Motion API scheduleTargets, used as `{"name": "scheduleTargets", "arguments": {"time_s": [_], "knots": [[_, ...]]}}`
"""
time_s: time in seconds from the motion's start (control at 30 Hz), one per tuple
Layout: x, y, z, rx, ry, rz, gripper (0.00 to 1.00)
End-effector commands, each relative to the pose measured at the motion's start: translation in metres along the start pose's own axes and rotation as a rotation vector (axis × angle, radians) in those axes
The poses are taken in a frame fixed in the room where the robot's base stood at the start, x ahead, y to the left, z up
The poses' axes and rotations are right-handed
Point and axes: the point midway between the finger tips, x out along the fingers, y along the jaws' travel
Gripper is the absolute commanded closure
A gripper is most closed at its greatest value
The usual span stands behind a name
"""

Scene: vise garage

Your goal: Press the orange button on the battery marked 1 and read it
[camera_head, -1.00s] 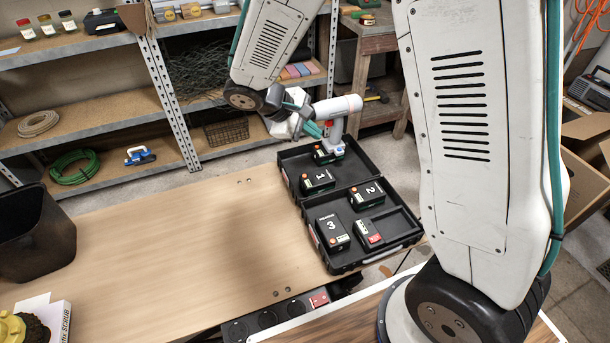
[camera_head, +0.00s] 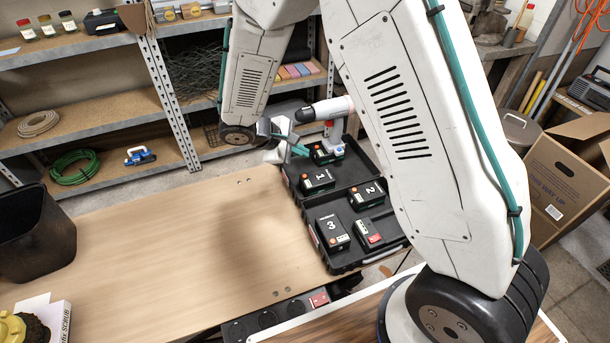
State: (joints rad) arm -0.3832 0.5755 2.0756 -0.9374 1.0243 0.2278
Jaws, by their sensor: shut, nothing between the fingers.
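The battery marked 1 (camera_head: 318,181) is dark with a white numeral. It lies in the upper left of the open black case (camera_head: 322,263) on the table, and a small orange spot (camera_head: 304,177) shows at its left end. My gripper (camera_head: 301,151) has teal fingers and is above and left of battery 1, near the case's far left corner. It is apart from the battery, shut and empty. The battery marked 2 (camera_head: 368,196) lies to the right, and the battery marked 3 (camera_head: 330,232) lies nearer the front.
A white and red drill (camera_head: 332,106) stands at the far end of the case, close by my gripper. A dark unit with a red label (camera_head: 368,234) is beside battery 3. The wooden table (camera_head: 170,245) left of the case is largely clear. Shelves (camera_head: 110,110) stand behind.

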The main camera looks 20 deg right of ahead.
Motion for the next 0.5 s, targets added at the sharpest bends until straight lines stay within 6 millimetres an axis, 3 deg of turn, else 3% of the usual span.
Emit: {"name": "scheduleTargets", "arguments": {"time_s": [0.2, 0.5], "knots": [[0.022, -0.017, -0.016, -0.003, -0.002, -0.001, 1.00], [0.039, -0.029, -0.028, -0.001, 0.000, 0.000, 1.00]]}}
